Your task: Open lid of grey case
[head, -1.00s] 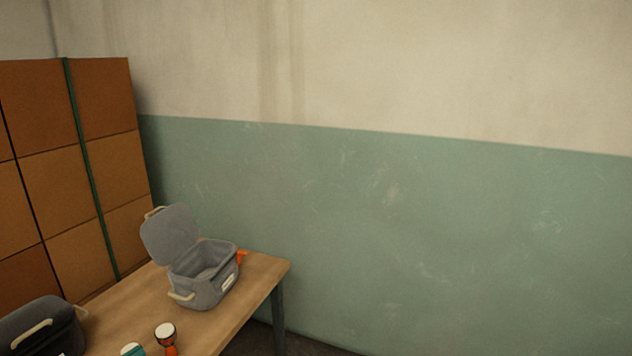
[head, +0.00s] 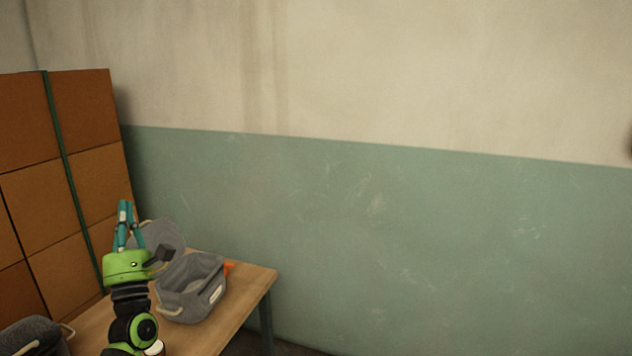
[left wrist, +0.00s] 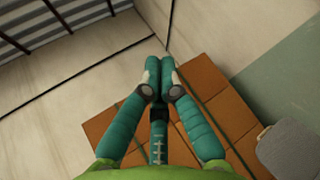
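The grey case (head: 193,293) stands on the wooden table, and its lid (head: 168,238) is raised and tilted back, so the case is open. My left gripper (head: 124,206) points up in front of the lid's left part and hides some of it. I cannot tell whether it touches the lid. Its fingertips meet in the left wrist view (left wrist: 160,70), with nothing between them. A grey rounded surface, probably the lid (left wrist: 289,150), shows at the lower right there. My right gripper is not in view.
A darker case (head: 32,338) with a pale handle is at the lower left. An orange item (head: 229,267) lies behind the grey case. Stacked brown boxes (head: 85,130) stand at the left. The table's (head: 245,290) right end is clear.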

